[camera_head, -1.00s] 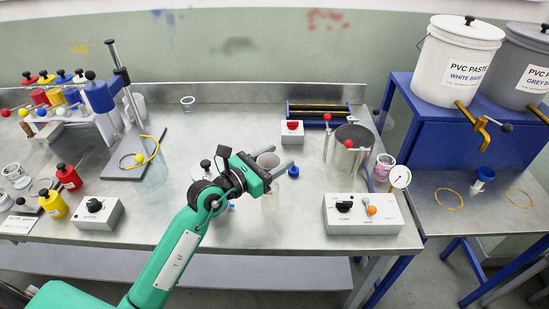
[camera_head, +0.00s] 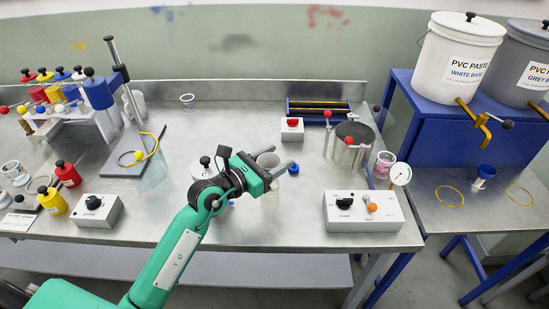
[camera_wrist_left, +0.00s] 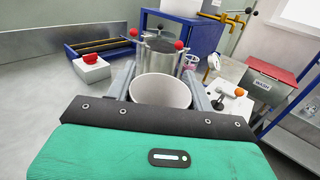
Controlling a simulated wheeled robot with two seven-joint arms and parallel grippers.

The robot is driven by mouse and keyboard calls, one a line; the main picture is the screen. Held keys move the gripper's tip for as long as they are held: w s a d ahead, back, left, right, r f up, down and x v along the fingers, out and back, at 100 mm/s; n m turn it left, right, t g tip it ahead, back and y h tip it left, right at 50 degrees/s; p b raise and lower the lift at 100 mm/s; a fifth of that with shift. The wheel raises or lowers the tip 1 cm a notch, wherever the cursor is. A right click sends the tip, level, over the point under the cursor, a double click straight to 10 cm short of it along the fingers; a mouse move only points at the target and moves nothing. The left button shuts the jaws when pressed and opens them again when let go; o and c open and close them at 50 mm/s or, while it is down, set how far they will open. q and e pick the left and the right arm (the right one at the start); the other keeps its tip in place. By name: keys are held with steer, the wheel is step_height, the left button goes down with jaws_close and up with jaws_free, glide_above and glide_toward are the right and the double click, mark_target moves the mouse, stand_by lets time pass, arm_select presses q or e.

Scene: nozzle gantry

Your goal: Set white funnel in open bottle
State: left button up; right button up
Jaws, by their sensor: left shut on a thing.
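The white funnel (camera_head: 268,161) is between the fingers of my left gripper (camera_head: 275,167), which is shut on it above the steel table. In the left wrist view the funnel (camera_wrist_left: 161,91) shows as a wide, round, open white mouth between the two grey fingers (camera_wrist_left: 160,85). Its lower end is hidden by the gripper. A pale, see-through shape (camera_head: 270,200) shows faintly below the gripper; I cannot tell whether it is the open bottle or whether the funnel touches it. My right gripper is not in view.
A metal pot (camera_head: 350,146) with red knobs and a white control box (camera_head: 363,211) stand to the right. A white lidded vessel (camera_head: 203,168) is just left of the gripper. A red-button box (camera_head: 292,129) is behind.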

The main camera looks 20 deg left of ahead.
arm_select(q)
steer(key=shift+f, duration=0.3)
steer(key=o, duration=0.7)
steer(key=shift+c, duration=0.2)
steer(key=shift+s, duration=0.1)
steer(key=b+v, duration=0.1)
steer(key=v, duration=1)
steer(key=shift+b, duration=0.3)
